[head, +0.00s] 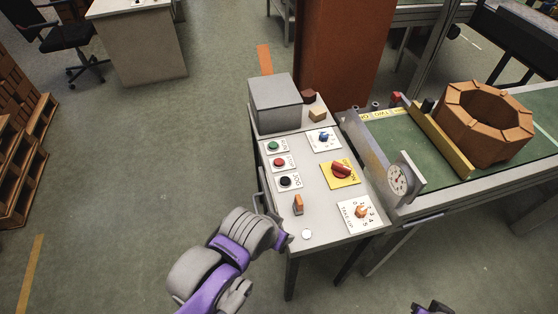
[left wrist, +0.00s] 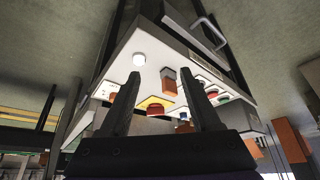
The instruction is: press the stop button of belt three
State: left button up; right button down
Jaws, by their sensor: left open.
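The control panel (head: 313,223) is a pale sloped desk top. Its red stop button (head: 279,162), on a white plate, sits between a green button (head: 274,146) and a black button (head: 285,181). In the left wrist view the red button (left wrist: 212,94) shows small beside the right-hand finger. My left gripper (left wrist: 163,112) is open, with nothing between its fingers and the panel beyond them. In the head view my left arm reaches the panel's near left edge, and its fingers are hidden. Only a scrap of my right arm shows at the bottom edge.
The panel also carries a blue knob (head: 323,138), a red switch on yellow (head: 341,169), an orange selector (head: 361,211), an orange lever (head: 298,204) and a white button (head: 307,234). A grey box (head: 275,103) stands behind. A conveyor with a brick ring (head: 485,125) is right.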

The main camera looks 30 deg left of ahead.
pick_arm(q)
grip_shut()
dwell(1.4)
